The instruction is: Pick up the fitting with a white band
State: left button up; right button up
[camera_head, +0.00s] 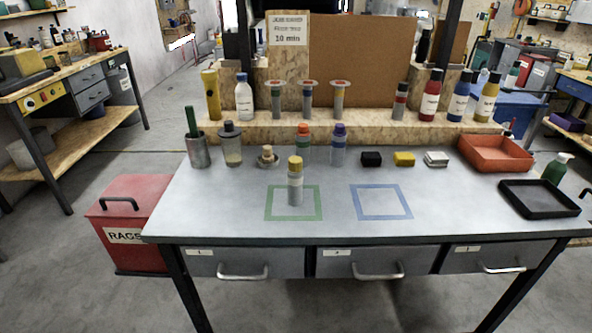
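No fitting with a clearly white band can be made out at this size. A grey cylinder with a yellow top (295,186) and a paler band stands upright in the green taped square (269,203) on the table. Three flanged pieces with red tops stand in a row on the raised wooden shelf: a left one (277,100), a middle one (308,100) and a right one (339,100). They have coloured bands, too small to read surely. Neither of my grippers is in view.
The grey table (220,215) is mostly clear in front. A blue taped square (381,217) is empty. An orange tray (497,155) and a black tray (539,199) lie at right. An orange-capped bottle (303,147) and purple-capped bottle (338,148) stand behind the cylinder.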

aim_at(295, 180)
jog(key=z, duration=0.2)
jog(key=k, duration=0.35)
jog(key=u, duration=1.1)
jog(key=i, duration=0.8)
jog(key=z, duration=0.75)
jog(key=i, duration=0.65)
jog(key=z, duration=0.75)
